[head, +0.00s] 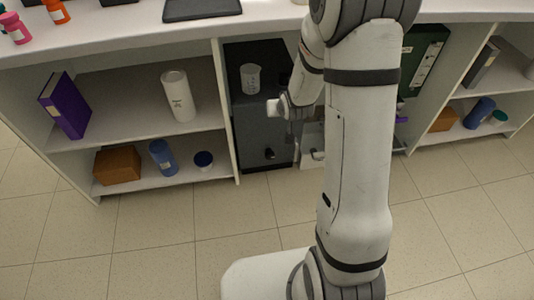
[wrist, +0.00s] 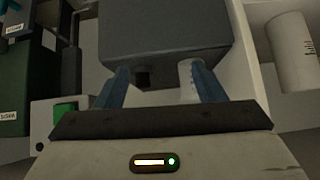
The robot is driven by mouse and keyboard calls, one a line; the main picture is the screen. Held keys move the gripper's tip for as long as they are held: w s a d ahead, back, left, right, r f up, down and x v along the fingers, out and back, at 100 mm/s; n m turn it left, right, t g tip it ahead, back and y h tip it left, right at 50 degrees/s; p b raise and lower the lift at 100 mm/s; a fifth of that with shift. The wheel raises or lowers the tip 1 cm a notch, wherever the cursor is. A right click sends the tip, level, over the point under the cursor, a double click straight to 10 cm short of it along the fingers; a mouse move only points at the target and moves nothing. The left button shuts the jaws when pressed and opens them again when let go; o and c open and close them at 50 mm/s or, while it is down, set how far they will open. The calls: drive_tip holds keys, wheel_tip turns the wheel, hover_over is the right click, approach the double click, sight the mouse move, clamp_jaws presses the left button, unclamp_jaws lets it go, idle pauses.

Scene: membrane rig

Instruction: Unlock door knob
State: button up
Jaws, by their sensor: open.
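A dark grey cabinet (head: 245,125) stands in the middle bay under the counter. A small black knob (head: 269,153) is low on its front. The cabinet also fills the top middle of the wrist view (wrist: 165,35), where a small dark knob-like part (wrist: 143,77) shows under its edge. My gripper (wrist: 160,88) is open, with its two blue-grey fingers apart and nothing clearly held. The dark part and a pale cylinder (wrist: 187,80) appear between the fingers; contact cannot be told. In the head view my wrist is in front of the cabinet's right side, and the fingertips are not clear.
A clear beaker (head: 251,78) is at the cabinet's upper part. A white cylinder (head: 178,96) and purple binder (head: 65,105) are on the left shelf. A green binder (head: 425,55) is right. A green button (wrist: 65,109) is on a pale box. The floor in front is clear.

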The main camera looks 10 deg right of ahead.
drive_tip(key=w+f+t+b, duration=0.3)
drive_tip(key=f+b, duration=0.5)
drive_tip(key=f, duration=1.2)
drive_tip(key=t+y+b, duration=0.1)
drive_tip(key=t+b, duration=0.1)
drive_tip(key=b, duration=0.5)
approach(270, 157)
drive_tip(key=x, duration=0.3)
drive_tip(key=shift+m, duration=0.4)
drive_tip(key=b+x, duration=0.2)
drive_tip(key=x, duration=0.4)
drive_tip(key=shift+w+f+b, duration=0.3)
drive_tip(key=shift+w+f, duration=0.1)
drive_tip(key=shift+w, duration=0.35)
drive_tip(key=c, duration=0.9)
drive_tip(key=shift+a, duration=0.25)
drive_tip(key=shift+c, duration=0.3)
drive_tip(key=shift+d, duration=0.15)
